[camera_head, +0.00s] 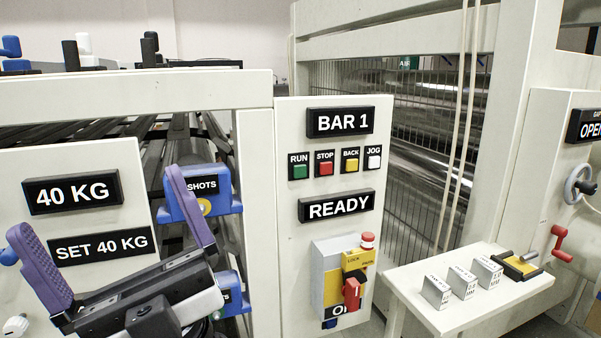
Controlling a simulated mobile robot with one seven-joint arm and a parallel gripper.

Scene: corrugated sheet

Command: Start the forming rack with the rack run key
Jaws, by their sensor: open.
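The rack run key is the green button (300,171) under the label RUN, at the left of a row of keys on the pale control panel (285,240). Red STOP (325,168), yellow BACK (351,165) and white JOG (374,162) keys stand to its right. The forming rack's rollers (440,95) show behind mesh at the right.
A yellow switch box with a red handle (352,293) juts out below READY. Blue blocks labelled SHOTS (203,190) stand between my gripper and the panel. A 40 KG display (73,192) is behind my gripper. A small table (425,312) with sample blocks is at right.

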